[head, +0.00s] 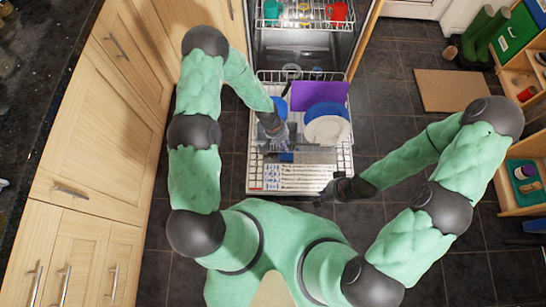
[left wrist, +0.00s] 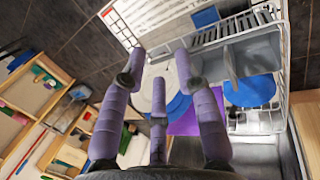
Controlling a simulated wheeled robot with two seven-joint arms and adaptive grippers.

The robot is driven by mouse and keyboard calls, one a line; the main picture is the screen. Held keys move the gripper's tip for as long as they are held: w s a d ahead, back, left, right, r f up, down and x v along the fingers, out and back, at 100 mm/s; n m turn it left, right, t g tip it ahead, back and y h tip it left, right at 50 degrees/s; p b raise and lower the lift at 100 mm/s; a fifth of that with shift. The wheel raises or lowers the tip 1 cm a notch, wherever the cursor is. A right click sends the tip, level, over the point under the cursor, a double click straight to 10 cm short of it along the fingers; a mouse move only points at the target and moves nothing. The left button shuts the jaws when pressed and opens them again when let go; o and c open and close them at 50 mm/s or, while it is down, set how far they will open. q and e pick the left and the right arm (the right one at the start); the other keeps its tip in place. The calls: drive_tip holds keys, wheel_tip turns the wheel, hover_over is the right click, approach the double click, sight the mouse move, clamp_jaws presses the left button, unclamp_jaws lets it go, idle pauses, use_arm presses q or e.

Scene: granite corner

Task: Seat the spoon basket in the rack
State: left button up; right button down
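The rack (head: 255,177) is the white wire lower rack of a dishwasher, pulled out. My left gripper (head: 275,128) is over the rack's left part. In the left wrist view its purple fingers (left wrist: 158,68) are spread, with nothing seen between them. My right gripper (head: 328,191) is by the rack's front right corner; its fingers are unclear.
White plates (head: 328,130), blue plates and a purple board (head: 335,93) stand in the rack's back. The upper rack (head: 305,22) holds cups. Wooden cabinets (head: 90,140) are close on the left. Shelves (head: 530,80) and boots stand right; the tiled floor between is mostly clear.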

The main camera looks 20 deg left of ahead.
use_arm(q)
drive_tip(key=s+r, duration=0.4)
drive_tip(key=s, duration=1.2)
drive_tip(key=shift+d+r+t, duration=0.15)
drive_tip(key=shift+r+t, duration=0.05)
drive_tip(key=shift+t, duration=0.1)
drive_tip(key=shift+s, duration=0.1)
wheel_tip(320, 180, up, 3)
drive_tip(key=p, duration=0.3)
